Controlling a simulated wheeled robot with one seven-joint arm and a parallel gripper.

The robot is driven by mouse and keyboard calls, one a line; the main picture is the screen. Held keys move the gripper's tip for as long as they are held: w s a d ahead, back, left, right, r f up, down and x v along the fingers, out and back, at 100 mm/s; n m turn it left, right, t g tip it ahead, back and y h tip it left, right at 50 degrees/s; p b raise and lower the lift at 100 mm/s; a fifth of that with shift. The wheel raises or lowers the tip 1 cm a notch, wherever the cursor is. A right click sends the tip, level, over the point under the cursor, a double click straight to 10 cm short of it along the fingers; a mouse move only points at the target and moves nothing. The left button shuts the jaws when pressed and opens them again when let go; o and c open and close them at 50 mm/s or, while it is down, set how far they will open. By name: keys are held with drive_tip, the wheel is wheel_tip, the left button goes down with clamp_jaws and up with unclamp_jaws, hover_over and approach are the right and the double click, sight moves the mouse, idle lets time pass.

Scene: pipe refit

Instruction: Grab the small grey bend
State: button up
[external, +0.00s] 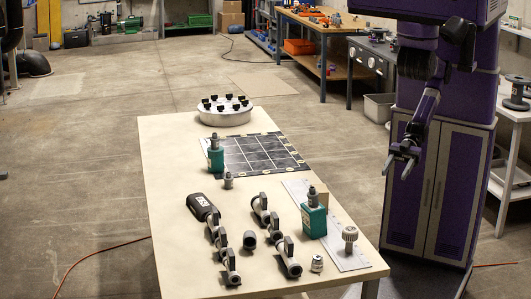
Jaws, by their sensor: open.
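A small dark grey piece (249,239) lies on the pale table between two rows of pipe parts; it looks like a short bend, but it is too small to be sure. Another small grey fitting (228,180) stands farther back, below the left green-bodied device. My gripper (397,168) is open and empty. It hangs in front of my purple body, to the right of the table, well apart from the small grey pieces.
The table (177,262) also holds a left pipe assembly (222,248), a right pipe assembly (276,232), two green-bodied devices (313,220), a black case (202,207), a dark grid mat (258,153) and a round silver holder (225,114). The left table side is clear.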

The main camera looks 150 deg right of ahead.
drive_tip(key=shift+o, duration=1.1)
drive_tip(key=shift+w, duration=0.1)
